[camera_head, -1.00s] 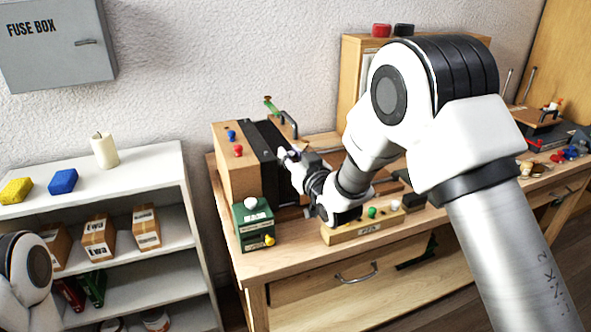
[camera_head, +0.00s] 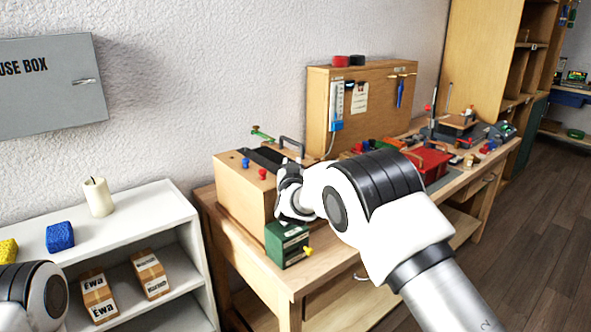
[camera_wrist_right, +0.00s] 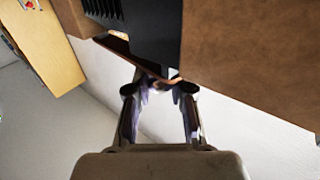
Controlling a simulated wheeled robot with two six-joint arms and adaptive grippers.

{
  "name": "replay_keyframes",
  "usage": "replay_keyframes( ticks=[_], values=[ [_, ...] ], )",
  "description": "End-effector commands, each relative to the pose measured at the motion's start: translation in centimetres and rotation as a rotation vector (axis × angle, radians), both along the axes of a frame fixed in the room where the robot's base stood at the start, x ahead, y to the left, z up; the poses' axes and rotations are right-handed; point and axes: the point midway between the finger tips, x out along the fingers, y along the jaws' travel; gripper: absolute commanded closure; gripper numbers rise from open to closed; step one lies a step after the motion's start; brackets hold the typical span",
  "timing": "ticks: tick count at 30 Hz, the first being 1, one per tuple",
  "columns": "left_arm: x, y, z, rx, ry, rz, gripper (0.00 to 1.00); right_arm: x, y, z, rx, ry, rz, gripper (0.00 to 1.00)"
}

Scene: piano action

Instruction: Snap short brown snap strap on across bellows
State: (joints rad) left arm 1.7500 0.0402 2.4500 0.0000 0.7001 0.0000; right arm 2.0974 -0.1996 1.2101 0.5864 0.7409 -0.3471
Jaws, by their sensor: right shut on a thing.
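The bellows unit is a wooden box (camera_head: 243,193) with dark bellows (camera_head: 266,157) at the left end of the workbench. The black pleated bellows (camera_wrist_right: 103,10) and brown panels also show in the wrist view. My right gripper (camera_wrist_right: 159,86) is shut on a thin brown strip, seemingly the short snap strap (camera_wrist_right: 118,46), which lies along the bellows' edge. I cannot tell whether its snap is fastened. In the head view my right wrist covers the near side of the bellows and hides the strap. My left gripper is out of view; only part of the left arm shows.
A green box (camera_head: 287,243) with a yellow knob stands at the bench's front left. Blue and red knobs sit on the wooden box. A tool board (camera_head: 350,110) stands behind the bench, and a red box (camera_head: 428,163) lies farther right. A white shelf (camera_head: 125,215) is at left.

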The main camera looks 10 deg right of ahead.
Motion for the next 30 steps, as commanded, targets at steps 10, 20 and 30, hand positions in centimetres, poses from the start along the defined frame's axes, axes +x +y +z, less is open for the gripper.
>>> replay_keyframes(
  ticks=[10, 20, 30],
  values=[
    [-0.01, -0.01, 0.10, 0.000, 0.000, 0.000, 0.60, 0.54, 0.19, 0.18, -0.003, -0.003, -0.010, 1.00],
    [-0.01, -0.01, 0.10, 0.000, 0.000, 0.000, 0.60, 0.52, 0.12, 0.12, -0.002, -0.003, -0.011, 0.52],
    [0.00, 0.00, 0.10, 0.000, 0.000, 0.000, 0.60, -0.41, 0.37, 0.00, -0.003, 0.002, -0.010, 0.52]
  ],
)
